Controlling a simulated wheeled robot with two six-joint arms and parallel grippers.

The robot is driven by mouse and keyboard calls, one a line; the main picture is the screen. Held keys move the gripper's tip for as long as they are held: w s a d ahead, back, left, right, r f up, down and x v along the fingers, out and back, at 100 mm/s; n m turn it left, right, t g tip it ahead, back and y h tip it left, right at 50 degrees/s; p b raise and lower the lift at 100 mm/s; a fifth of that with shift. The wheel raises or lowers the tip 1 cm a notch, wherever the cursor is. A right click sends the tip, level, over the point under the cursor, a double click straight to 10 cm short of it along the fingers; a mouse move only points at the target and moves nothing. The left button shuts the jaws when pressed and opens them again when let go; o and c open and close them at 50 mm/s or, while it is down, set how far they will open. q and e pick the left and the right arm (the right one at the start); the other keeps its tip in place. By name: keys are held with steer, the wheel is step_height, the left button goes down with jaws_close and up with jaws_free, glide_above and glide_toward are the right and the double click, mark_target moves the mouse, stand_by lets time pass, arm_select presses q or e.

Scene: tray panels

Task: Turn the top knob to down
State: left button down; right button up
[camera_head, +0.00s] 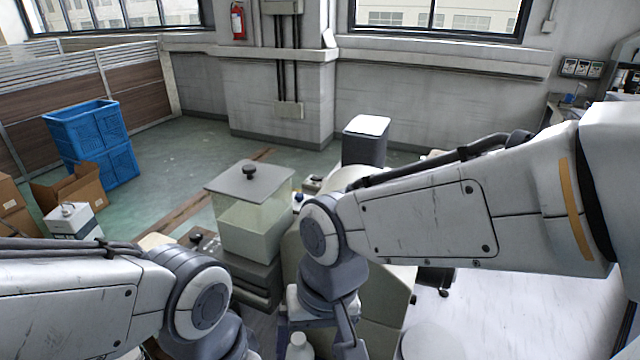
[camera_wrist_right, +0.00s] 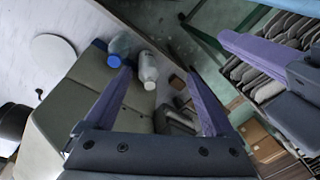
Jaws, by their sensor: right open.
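A dark round knob (camera_head: 250,171) sits on the grey lid of a clear box in the middle of the head view. Small dark knobs (camera_head: 196,236) also show on a low unit left of that box; I cannot tell which one is the top knob or how it is turned. My right gripper (camera_wrist_right: 158,75) is open and empty in the right wrist view, its two purple fingers apart and pointing towards bottles. No knob can be made out between them. My left arm enters at lower left in the head view, but its gripper is out of sight.
The clear box (camera_head: 250,225) stands on a dark base between my arms. Blue crates (camera_head: 95,140) and cardboard boxes (camera_head: 70,188) stand at left. Green floor behind is mostly free.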

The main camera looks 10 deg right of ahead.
steer(key=w+d+r+m+t+p, duration=0.2)
steer(key=w+d+r+m+p, duration=0.35)
steer(key=w+r+m, duration=0.7)
steer(key=w+d+r+m+t+p, duration=0.1)
steer(key=w+d+r+m+p, duration=0.55)
steer(key=m, duration=1.05)
steer(key=shift+y, duration=0.4)
steer(key=x, duration=0.7)
steer(key=w+x, duration=0.1)
steer(key=x, duration=0.3)
steer(key=shift+d+r, duration=0.1)
steer(key=shift+r, duration=0.1)
steer(key=c, duration=1.4)
